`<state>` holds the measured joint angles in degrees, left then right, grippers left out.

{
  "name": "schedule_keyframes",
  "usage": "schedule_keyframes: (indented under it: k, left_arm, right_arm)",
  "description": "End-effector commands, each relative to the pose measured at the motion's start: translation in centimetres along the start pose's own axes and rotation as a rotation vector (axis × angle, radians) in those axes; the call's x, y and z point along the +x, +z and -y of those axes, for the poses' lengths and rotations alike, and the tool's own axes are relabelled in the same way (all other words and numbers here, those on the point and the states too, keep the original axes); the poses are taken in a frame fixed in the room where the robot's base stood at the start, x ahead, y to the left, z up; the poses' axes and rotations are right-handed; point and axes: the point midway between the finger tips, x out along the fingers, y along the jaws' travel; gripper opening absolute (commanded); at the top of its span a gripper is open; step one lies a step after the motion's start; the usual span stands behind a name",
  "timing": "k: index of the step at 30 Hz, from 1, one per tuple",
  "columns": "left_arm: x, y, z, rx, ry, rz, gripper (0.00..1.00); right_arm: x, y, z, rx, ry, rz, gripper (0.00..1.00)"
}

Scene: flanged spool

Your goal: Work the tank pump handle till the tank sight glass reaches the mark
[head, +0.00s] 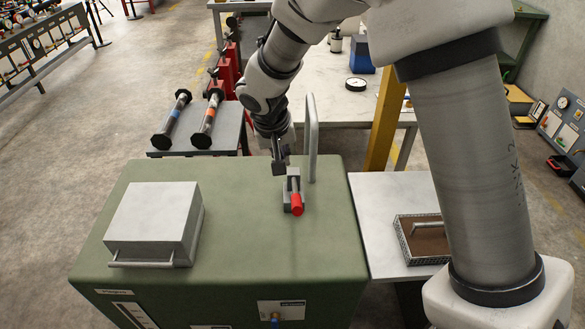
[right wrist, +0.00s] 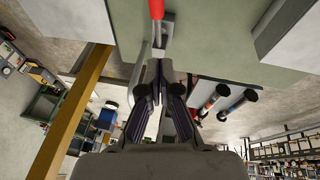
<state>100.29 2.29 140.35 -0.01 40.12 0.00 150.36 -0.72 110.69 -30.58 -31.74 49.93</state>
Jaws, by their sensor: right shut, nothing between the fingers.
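The green tank (head: 240,240) stands in the middle of the head view. Its pump handle has a red grip (head: 297,204) on a small grey bracket (head: 288,184) on the tank top; the red grip also shows at the top of the right wrist view (right wrist: 157,8). My right gripper (head: 281,164) is shut and empty, just behind the bracket and close to it; I cannot tell whether they touch. Its fingers also show in the right wrist view (right wrist: 160,68). What looks like the sight glass (head: 134,314) is on the tank front, cut off by the frame; its level is unreadable. My left gripper is out of view.
A grey bent pipe (head: 311,140) rises right beside my gripper. A grey box with a bar handle (head: 155,222) sits on the tank's left. A yellow post (head: 385,120) stands behind. A mesh tray (head: 424,240) lies on the white side table (head: 383,200).

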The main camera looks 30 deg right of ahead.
Motion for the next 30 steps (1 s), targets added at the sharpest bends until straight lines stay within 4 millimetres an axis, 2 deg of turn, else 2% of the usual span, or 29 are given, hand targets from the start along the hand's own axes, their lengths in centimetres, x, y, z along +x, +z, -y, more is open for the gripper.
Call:
schedule_keyframes:
  k: [2, 9, 14, 17, 28, 30]
  left_arm:
    - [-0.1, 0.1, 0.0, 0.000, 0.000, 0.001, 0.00]
    - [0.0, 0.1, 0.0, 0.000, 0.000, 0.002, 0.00]
    - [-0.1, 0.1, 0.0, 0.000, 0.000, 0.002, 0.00]
    - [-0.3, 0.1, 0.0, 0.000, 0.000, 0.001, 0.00]
    - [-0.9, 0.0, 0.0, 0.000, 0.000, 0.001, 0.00]
    - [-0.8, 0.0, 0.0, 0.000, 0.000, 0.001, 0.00]
  right_arm:
    - [-0.5, -0.3, -0.2, 0.008, 0.007, -0.005, 0.00]
    - [-0.4, -0.2, -0.2, 0.007, 0.006, -0.004, 0.00]
    - [0.4, -0.2, -0.2, 0.006, 0.006, -0.002, 0.00]
    - [1.9, -0.1, -0.2, 0.005, 0.006, 0.001, 0.00]
    - [9.9, -0.1, -0.2, 0.005, 0.005, 0.001, 0.00]
    - [10.9, 0.9, -0.2, 0.003, 0.007, 0.001, 0.00]
